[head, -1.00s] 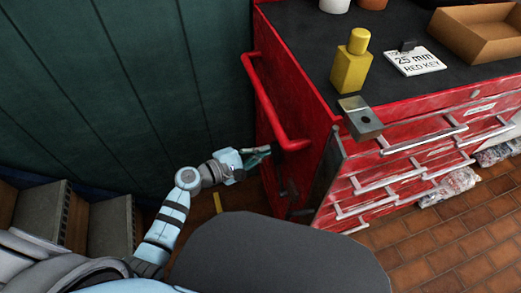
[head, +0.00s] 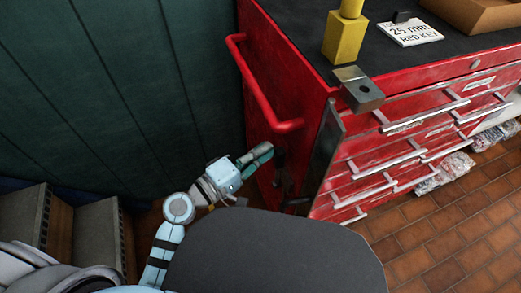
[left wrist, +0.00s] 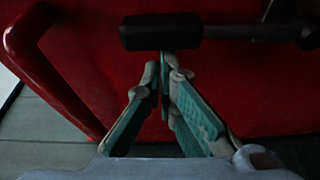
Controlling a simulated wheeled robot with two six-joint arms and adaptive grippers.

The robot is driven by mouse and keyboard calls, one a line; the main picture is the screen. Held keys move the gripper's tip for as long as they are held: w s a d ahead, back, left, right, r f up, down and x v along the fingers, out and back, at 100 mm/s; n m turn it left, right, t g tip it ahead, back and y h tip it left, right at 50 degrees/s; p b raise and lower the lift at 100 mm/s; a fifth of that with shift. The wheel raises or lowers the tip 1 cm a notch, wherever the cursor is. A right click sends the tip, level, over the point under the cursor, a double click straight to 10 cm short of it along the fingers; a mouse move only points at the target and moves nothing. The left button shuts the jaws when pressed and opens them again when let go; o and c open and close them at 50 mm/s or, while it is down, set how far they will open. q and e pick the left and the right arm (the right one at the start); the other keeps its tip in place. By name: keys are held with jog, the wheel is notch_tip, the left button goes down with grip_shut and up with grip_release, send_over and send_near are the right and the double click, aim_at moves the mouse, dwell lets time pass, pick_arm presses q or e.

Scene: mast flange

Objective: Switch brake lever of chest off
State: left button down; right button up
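The red tool chest (head: 262,75) stands at the right of the head view, with a red push bar (head: 262,95) on its left side. The brake lever shows in the left wrist view as a thick black grip (left wrist: 160,32) on a metal rod (left wrist: 250,32), lying across the picture before the red side panel. In the head view the lever (head: 279,165) is small and dark, low on that side. My left gripper (head: 262,153) is beside the panel, below the push bar. In the left wrist view its fingertips (left wrist: 163,75) come together, empty, just below the grip; contact is unclear. My right gripper is out of view.
The push bar (left wrist: 50,80) runs close at the left of the wrist view. A green wall (head: 110,100) stands to the left, with grey steps (head: 95,235) below.

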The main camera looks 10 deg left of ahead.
pick_arm(q)
jog(key=shift+s+d, duration=0.1)
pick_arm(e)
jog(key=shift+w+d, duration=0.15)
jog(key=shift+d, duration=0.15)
pick_arm(q)
jog(key=shift+f, duration=0.1)
jog(key=s+a+b, duration=0.2)
jog(key=s+a, duration=0.2)
jog(key=a, duration=0.4)
jog(key=shift+s+a+b, duration=0.15)
jog(key=shift+a+b, duration=0.1)
jog(key=shift+b, duration=0.1)
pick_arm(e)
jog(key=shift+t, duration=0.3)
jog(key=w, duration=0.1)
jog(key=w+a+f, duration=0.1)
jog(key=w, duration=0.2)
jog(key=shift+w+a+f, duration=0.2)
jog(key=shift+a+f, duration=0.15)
